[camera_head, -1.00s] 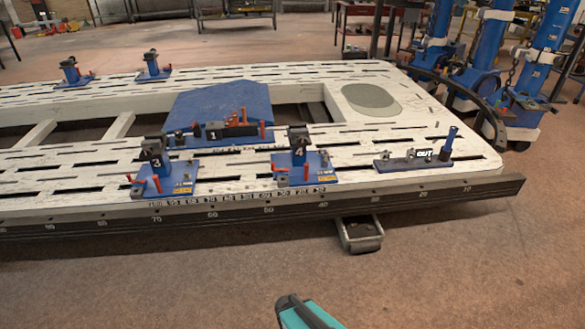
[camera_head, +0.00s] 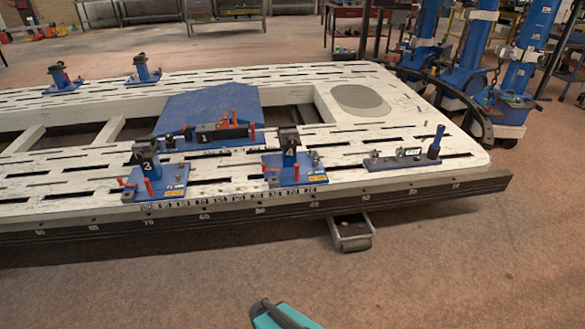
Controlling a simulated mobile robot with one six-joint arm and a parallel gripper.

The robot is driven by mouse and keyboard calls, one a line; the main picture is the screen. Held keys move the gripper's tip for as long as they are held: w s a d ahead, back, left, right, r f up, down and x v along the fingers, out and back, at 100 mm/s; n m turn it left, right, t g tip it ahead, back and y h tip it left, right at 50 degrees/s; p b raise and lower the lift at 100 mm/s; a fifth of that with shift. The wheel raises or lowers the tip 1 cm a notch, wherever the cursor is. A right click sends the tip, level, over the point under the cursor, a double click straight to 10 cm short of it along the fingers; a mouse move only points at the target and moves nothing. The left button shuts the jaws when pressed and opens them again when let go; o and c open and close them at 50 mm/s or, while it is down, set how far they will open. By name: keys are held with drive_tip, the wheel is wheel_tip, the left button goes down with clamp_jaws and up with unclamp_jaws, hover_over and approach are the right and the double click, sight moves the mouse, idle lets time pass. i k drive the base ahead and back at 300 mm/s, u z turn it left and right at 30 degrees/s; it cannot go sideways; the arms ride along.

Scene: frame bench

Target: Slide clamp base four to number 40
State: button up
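Clamp base four (camera_head: 299,176) is a blue plate with a dark upright clamp block and a small red handle. It sits at the front edge of the white frame bench (camera_head: 400,176), right of clamp base three (camera_head: 160,187). The dark front rail (camera_head: 235,218) carries white numbers falling to the right. The 40 mark (camera_head: 314,205) lies near below the base's right front corner, and 50 lies left of it. A teal and black part of my arm shows at the bottom edge, well apart from the bench. My gripper's fingers are not visible.
Base one (camera_head: 222,132) stands on a blue plate behind. A blue base with a lever (camera_head: 405,160) lies right of base four, with a gap between. A grey tray (camera_head: 351,236) protrudes below the rail. Blue posts (camera_head: 470,65) stand at the back right. The front floor is clear.

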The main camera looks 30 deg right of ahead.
sight(296, 169)
drive_tip(key=z, duration=0.05)
drive_tip(key=i, duration=1)
drive_tip(key=u, duration=0.05)
